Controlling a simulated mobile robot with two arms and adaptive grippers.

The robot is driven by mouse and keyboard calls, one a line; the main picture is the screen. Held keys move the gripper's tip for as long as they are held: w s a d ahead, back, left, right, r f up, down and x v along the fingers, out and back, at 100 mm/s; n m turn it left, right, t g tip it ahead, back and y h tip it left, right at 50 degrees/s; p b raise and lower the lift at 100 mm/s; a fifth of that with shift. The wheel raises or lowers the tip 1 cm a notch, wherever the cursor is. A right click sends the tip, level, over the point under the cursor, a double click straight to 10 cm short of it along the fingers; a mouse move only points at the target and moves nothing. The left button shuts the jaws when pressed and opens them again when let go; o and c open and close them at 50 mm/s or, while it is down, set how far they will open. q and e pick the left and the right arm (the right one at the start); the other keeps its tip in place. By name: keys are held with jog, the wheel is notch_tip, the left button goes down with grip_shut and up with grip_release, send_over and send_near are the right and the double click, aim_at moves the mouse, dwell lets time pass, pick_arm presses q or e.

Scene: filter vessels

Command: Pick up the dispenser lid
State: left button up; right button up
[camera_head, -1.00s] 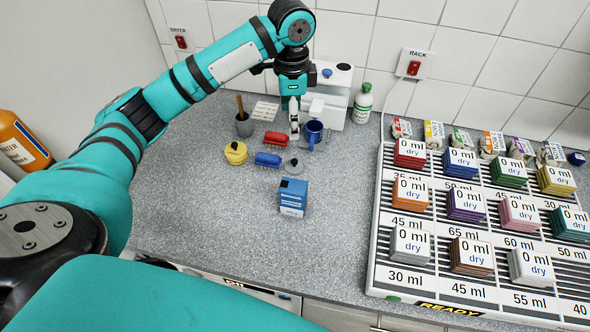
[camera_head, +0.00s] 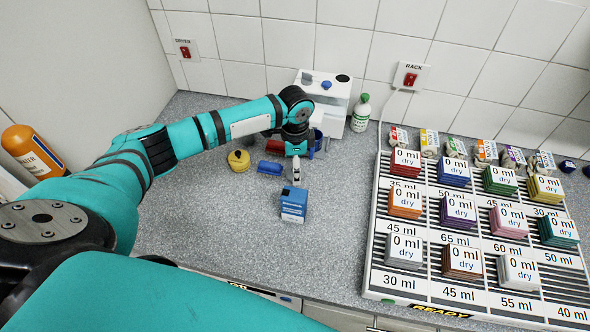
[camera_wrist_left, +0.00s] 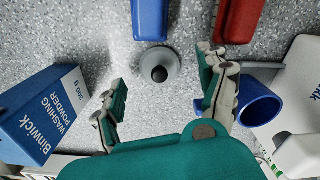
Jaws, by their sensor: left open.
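The dispenser lid (camera_wrist_left: 172,66) looks like a small grey disc with a black knob, lying on the speckled counter in the left wrist view. In the head view my left gripper hides it. My left gripper (camera_wrist_left: 162,72), also in the head view (camera_head: 297,172), is open and points down, with one finger on each side of the lid in the wrist picture. I cannot tell the height left between fingertips and lid. Nothing is held. The white dispenser-like machine (camera_head: 322,92) with a blue knob stands at the back wall. My right gripper is not in view.
A blue washing powder box (camera_wrist_left: 38,112) stands close on one side, a blue mug (camera_wrist_left: 258,103) on the other. A blue block (camera_wrist_left: 150,18) and a red block (camera_wrist_left: 238,18) lie beyond. A yellow pot (camera_head: 238,161) is left; the rack (camera_head: 378,240) is right.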

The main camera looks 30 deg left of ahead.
pick_arm(q)
notch_tip(320, 180, down, 2)
jog(key=c, duration=1)
jog(key=shift+r, duration=0.1)
